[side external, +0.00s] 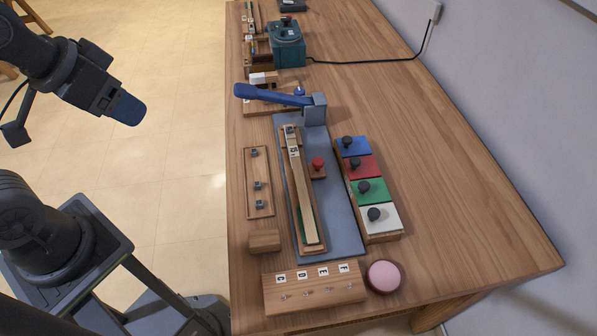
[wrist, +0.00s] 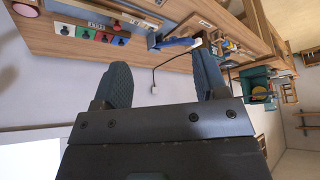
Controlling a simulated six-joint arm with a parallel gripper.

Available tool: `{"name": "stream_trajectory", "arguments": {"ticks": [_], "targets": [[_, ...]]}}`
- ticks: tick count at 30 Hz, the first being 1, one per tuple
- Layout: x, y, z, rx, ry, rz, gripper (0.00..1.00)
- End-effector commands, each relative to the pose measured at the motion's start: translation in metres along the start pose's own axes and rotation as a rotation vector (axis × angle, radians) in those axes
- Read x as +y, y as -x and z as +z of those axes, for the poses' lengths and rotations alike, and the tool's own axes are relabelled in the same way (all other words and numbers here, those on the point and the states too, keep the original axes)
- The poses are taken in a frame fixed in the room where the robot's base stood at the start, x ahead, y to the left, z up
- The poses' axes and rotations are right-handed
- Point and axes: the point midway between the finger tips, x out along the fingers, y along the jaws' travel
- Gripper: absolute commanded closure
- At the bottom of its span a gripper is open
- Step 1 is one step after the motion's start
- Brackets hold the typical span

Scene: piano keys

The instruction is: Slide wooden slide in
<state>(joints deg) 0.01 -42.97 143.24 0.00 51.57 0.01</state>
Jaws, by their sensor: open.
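A long narrow pale wooden strip (side external: 301,195), likely the wooden slide, lies in a darker wooden channel on a blue-grey mat (side external: 341,225) on the table. A small red knob (side external: 318,163) on a wooden block stands at its right side. I cannot tell how far the strip sits in its channel. My gripper (side external: 130,110) is raised over the floor, left of the table and apart from everything on it. In the wrist view my gripper (wrist: 160,77) shows two blue fingers spread apart with nothing between them.
A blue-handled lever (side external: 275,96) stands behind the strip. Blue, red, green and white knobbed blocks (side external: 366,185) lie to its right. A lettered wooden block (side external: 313,286) and pink disc (side external: 384,276) are in front. A teal machine (side external: 287,45) stands farther back. The table's right side is clear.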

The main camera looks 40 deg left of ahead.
Motion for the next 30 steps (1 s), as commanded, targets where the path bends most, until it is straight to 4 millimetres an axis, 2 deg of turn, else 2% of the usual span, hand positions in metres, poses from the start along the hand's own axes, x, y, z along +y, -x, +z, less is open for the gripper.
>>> {"name": "stream_trajectory", "arguments": {"ticks": [8,13,16,22,26,30], "targets": [[0.0,0.0,0.0,0.0,0.0,0.0,0.34],[0.003,0.0,-0.011,-0.017,0.0,0.005,0.51],[0.009,-0.002,-0.032,-0.054,0.0,0.015,0.6],[0.033,-0.024,-0.094,-0.156,0.004,0.036,0.6],[0.054,-0.051,-0.13,-0.224,0.006,0.041,0.6],[0.083,-0.09,-0.16,-0.296,0.006,0.041,0.6]]}}
